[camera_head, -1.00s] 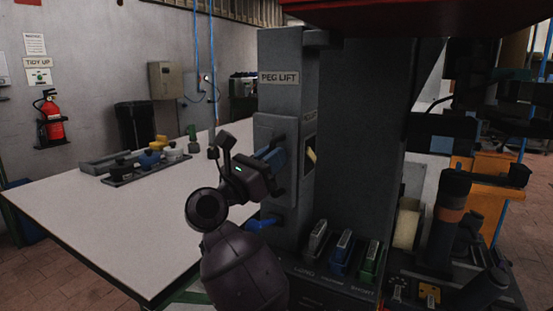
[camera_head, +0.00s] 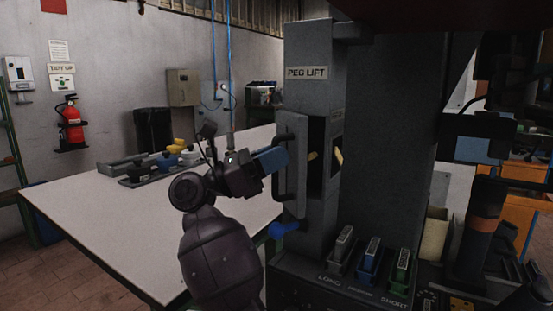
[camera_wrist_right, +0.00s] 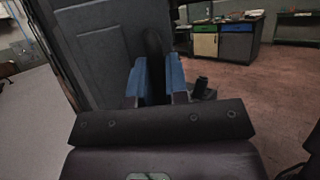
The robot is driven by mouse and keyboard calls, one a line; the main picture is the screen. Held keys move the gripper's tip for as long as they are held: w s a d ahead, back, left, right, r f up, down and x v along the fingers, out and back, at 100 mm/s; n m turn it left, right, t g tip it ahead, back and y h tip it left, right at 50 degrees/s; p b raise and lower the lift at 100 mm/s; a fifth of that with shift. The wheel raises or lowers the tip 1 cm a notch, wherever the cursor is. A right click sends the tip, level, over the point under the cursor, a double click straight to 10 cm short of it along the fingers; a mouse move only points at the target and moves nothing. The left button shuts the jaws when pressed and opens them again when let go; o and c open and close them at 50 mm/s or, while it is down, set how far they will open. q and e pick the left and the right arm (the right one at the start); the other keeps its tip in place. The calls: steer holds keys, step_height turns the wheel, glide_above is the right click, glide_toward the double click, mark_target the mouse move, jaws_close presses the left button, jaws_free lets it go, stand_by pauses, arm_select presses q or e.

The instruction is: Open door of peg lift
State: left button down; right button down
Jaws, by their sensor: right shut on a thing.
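The peg lift (camera_head: 315,100) is a tall grey column with a "PEG LIFT" label, right of centre in the head view. Its door (camera_head: 294,205) is a grey panel with a dark upright bar handle (camera_head: 290,170). My right gripper (camera_head: 284,158), with blue fingers, is shut on the handle. In the right wrist view the dark handle (camera_wrist_right: 154,50) lies between the blue fingers (camera_wrist_right: 154,85), beside the grey door panel (camera_wrist_right: 100,55). My left gripper is not in view.
A blue lever (camera_head: 288,228) sticks out below the door. Coloured slotted blocks (camera_head: 368,262) stand at the machine's front. A white table (camera_head: 120,225) on the left holds a tray of knobbed parts (camera_head: 150,172) at its back; its front is clear.

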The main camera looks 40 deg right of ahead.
steer(key=c, duration=1.1)
jaws_free()
steer(key=shift+c, duration=0.2)
steer(key=shift+r, duration=0.1)
step_height(320, 180, up, 20)
steer(key=p, duration=0.3)
